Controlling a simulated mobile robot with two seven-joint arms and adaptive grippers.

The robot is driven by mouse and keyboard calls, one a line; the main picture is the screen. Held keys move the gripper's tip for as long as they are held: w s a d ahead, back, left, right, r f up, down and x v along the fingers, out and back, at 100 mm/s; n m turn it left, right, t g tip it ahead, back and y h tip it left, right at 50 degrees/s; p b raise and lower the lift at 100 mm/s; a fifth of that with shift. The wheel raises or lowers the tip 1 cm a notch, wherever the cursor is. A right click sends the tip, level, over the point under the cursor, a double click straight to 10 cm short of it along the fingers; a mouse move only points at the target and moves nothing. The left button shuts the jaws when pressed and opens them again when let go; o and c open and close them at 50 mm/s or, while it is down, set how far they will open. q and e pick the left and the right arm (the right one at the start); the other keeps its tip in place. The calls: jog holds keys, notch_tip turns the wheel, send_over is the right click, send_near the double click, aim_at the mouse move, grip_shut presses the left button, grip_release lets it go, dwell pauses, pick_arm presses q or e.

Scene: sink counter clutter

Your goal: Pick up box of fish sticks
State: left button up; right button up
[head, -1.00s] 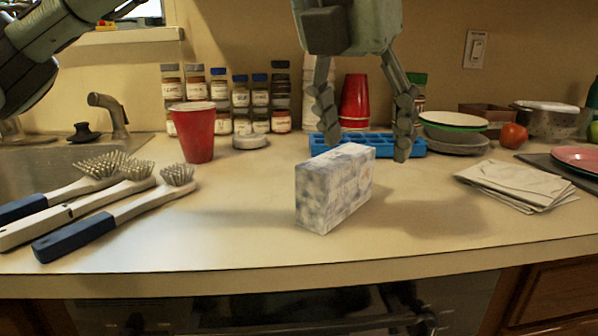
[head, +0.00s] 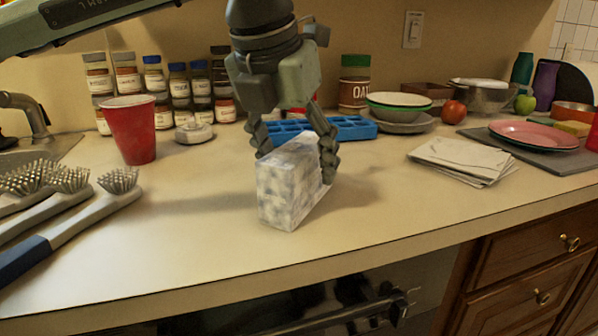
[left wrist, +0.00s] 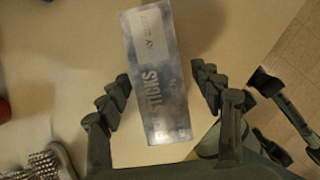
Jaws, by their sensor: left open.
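The box of fish sticks (head: 285,187) is a small blue-and-white patterned carton standing upright on the counter, in the middle of the head view. My left gripper (head: 294,160) is lowered over its far part, one finger on each side, open. In the left wrist view the box (left wrist: 157,75), with printed letters on its top, lies between the two spread fingers of the left gripper (left wrist: 165,88). Gaps show on both sides of the box there.
Scrub brushes (head: 85,205) lie at the left, near a red cup (head: 132,130). A blue tray (head: 345,128) sits just behind the box, and papers (head: 463,160) lie to its right. The counter's front edge (head: 300,262) is close; the counter between box and papers is clear.

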pick_arm(q)
jog(key=shift+f, duration=0.2)
jog(key=shift+w, duration=0.1)
grip_shut()
jog(key=shift+r, duration=0.15)
